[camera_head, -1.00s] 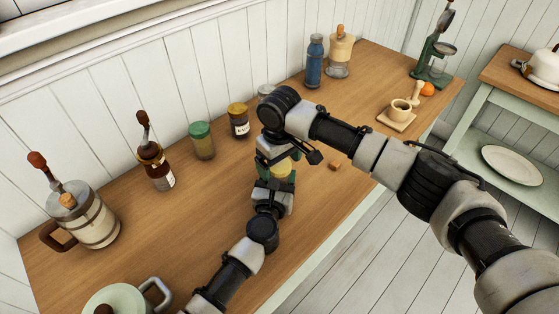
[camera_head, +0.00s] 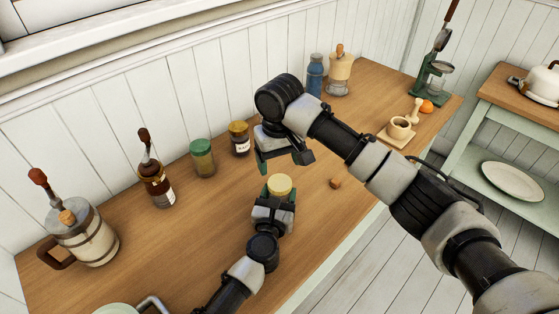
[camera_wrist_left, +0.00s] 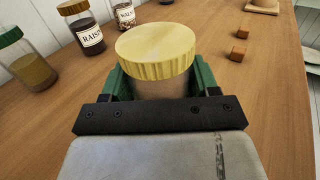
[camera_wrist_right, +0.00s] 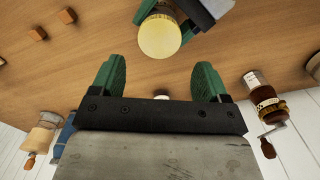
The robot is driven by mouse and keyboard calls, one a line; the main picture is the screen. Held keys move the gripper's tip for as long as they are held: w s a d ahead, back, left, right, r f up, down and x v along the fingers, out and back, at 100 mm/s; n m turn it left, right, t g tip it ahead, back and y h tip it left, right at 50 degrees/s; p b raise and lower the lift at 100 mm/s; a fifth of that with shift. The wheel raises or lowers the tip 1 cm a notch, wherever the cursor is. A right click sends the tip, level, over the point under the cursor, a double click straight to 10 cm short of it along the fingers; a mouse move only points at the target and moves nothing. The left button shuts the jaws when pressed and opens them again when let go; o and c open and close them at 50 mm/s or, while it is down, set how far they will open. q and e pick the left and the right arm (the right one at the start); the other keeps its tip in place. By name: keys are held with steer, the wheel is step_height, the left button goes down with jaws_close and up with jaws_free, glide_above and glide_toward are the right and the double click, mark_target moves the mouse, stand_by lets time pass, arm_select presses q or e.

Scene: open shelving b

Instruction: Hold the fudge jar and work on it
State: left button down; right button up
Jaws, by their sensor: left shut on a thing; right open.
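The jar with a ridged yellow lid (camera_head: 280,184), which I take to be the fudge jar, is upright in my left gripper (camera_head: 277,195). In the left wrist view the green fingers stand on both sides of the jar body (camera_wrist_left: 160,87), and the lid (camera_wrist_left: 155,48) sits on top. The label is hidden. My right gripper (camera_head: 285,160) is open and empty, above and behind the jar, apart from it. In the right wrist view the yellow lid (camera_wrist_right: 159,37) lies beyond the open right fingers (camera_wrist_right: 157,80).
Small brown cubes (camera_wrist_left: 239,48) lie on the wooden counter (camera_head: 130,240), right of the jar. A raisin jar (camera_head: 239,140), a green-lidded jar (camera_head: 202,158) and a brown bottle with a crank (camera_head: 156,183) stand along the wall.

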mark_target(280, 182)
step_height(280, 182, down, 7)
steer(key=shift+r, duration=0.1)
steer(key=shift+c, duration=0.2)
steer(key=c, duration=0.7)
steer(key=o, duration=1)
steer(key=shift+o, duration=0.2)
